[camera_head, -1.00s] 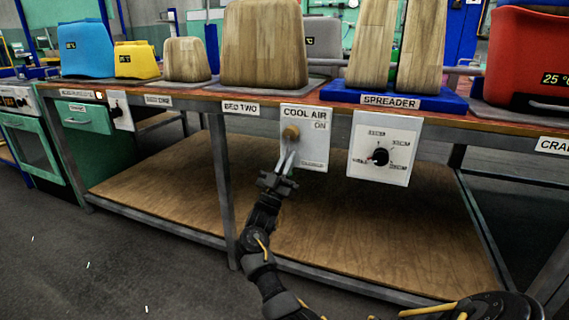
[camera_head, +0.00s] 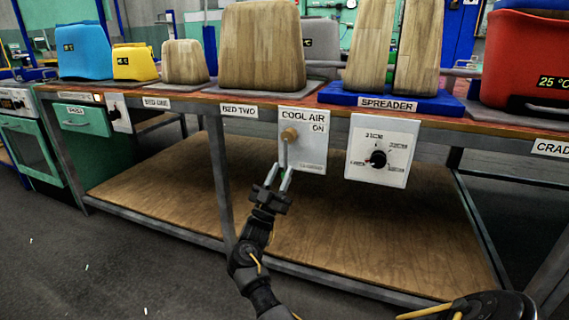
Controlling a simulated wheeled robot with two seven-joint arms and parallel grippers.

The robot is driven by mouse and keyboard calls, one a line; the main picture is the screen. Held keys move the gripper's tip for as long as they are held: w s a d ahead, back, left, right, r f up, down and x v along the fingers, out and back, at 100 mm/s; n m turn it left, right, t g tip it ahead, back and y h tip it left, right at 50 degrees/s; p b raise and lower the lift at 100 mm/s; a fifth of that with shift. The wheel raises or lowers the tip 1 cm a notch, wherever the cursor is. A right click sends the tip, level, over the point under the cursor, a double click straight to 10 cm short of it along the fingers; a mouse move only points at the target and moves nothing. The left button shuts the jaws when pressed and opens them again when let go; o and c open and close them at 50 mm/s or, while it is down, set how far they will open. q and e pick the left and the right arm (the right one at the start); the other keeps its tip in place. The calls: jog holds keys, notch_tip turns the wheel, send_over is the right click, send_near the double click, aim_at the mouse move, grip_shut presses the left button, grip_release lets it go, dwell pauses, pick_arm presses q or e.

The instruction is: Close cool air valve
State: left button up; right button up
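The cool air valve is on a white panel (camera_head: 313,150) labelled "COOL AIR" at the front edge of the table. It has a round brass-coloured knob (camera_head: 289,135) and a thin grey lever (camera_head: 284,153) that points down. "ON" is printed at the panel's upper right; the small label at the bottom is unreadable. Nothing is held.
A white dial panel (camera_head: 382,150) hangs to the right of the valve, under the "SPREADER" label. Wooden forms (camera_head: 262,45) and a red press (camera_head: 525,60) stand on the table. A wooden lower shelf (camera_head: 360,230) and a grey table leg (camera_head: 219,175) are below.

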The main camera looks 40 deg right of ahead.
jog(key=v, duration=0.7)
jog(key=shift+p, duration=0.3)
